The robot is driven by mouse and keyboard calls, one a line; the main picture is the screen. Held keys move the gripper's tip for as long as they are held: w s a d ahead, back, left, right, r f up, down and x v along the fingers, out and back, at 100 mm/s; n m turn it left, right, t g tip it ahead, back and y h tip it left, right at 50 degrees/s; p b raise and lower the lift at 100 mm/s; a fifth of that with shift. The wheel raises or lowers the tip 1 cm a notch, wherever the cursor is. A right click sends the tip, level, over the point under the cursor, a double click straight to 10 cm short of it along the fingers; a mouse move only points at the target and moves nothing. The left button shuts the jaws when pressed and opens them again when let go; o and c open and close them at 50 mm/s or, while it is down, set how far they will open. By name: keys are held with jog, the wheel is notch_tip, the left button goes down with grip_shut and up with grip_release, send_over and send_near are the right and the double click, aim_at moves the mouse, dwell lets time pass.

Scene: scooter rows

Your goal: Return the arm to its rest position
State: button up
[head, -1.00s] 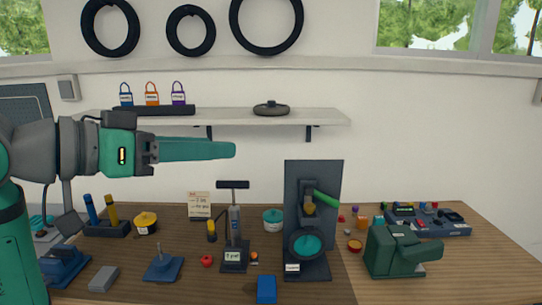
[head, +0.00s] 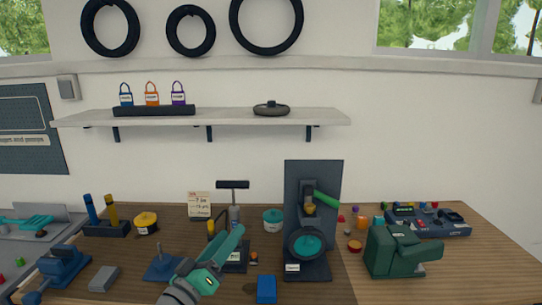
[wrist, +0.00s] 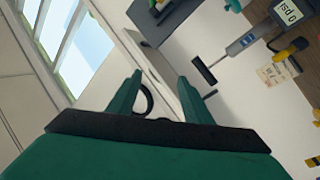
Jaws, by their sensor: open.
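My gripper (head: 232,240) shows low in the head view, above the front middle of the workbench (head: 215,290). It points up and away, in front of the small pump (head: 233,213), and hides part of it. In the wrist view my gripper (wrist: 157,92) has its two green fingers apart with nothing between them. Beyond the fingers that view shows the wall and window, tilted, and the pump (wrist: 240,42) at upper right.
A black upright stand (head: 312,180) with a wheel and green lever is right of my gripper. A blue block (head: 266,289) and a green machine (head: 395,252) stand near the front. A shelf (head: 230,117) with padlocks (head: 152,95) hangs above.

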jog(key=s+d+f+n+y, duration=0.2)
jog(key=s+f+y, duration=0.1)
jog(key=f, duration=0.7)
jog(key=s+d+f+n+y, duration=0.1)
jog(key=s+f+n+y, duration=0.1)
jog(key=f, duration=0.7)
jog(key=s+d+f+g+y, duration=0.1)
jog(key=s+d+f+y, duration=0.2)
jog(key=s+f, duration=0.8)
jog(key=s+d+f+m+g, duration=0.1)
jog(key=s+d+m, duration=0.1)
jog(key=s, duration=1.2)
jog(key=s+d+f+m, duration=0.2)
jog(key=s+m, duration=0.2)
jog(key=s, duration=1.1)
jog(key=shift+d+g, duration=0.4)
jog(key=shift+s, duration=0.1)
